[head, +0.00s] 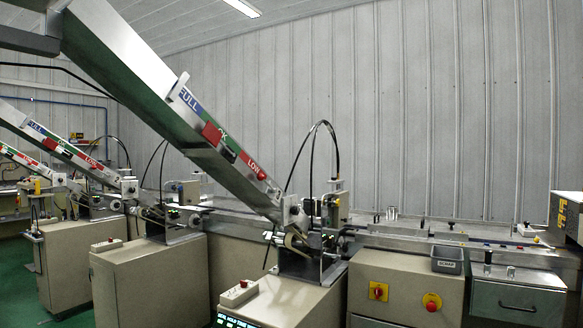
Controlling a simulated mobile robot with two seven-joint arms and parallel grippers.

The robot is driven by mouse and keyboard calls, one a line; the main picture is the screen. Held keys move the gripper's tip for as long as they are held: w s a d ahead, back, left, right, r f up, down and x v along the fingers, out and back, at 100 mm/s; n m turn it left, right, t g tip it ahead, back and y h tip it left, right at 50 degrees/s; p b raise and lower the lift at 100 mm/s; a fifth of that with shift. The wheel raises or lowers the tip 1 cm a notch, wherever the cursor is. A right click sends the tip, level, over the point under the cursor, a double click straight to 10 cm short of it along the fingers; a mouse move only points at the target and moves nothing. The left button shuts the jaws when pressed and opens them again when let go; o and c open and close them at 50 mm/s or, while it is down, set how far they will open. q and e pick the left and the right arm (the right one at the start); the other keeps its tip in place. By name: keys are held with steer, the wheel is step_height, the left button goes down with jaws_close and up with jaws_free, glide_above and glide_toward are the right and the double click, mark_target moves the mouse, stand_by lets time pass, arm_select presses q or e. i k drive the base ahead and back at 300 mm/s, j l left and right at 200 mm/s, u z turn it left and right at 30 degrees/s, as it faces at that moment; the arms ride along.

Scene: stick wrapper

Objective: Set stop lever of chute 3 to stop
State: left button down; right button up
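Three sloping metal chutes with FULL, OK and LOW labels run down to feeder units. The nearest chute (170,95) is large and crosses the upper middle. A second chute (75,152) is behind it at left, and a third chute (25,160) is at the far left edge. Neither of my grippers is in view.
Beige cabinets (150,285) stand under the feeders. A conveyor (430,240) runs along the back to the right. A grey bin (447,260), a yellow-and-red switch (378,291) and a red button (432,302) are at right. Green floor (15,280) shows at left.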

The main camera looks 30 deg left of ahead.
mark_target(260, 177)
steer(key=i+u, duration=0.2)
steer(key=i, duration=0.2)
steer(key=i+l+u, duration=0.15)
steer(key=i, duration=0.25)
steer(key=i+l+u, duration=0.2)
steer(key=i, duration=0.2)
steer(key=i+l+u, duration=0.15)
steer(key=i+u, duration=0.25)
steer(key=i+l+u, duration=0.2)
steer(key=u, duration=0.25)
steer(key=i+l+u, duration=0.2)
steer(key=l+u, duration=0.2)
steer(key=i+l+u, duration=0.2)
steer(key=l+u, duration=0.4)
steer(key=l, duration=0.15)
steer(key=i+l+u, duration=0.15)
steer(key=l, duration=0.2)
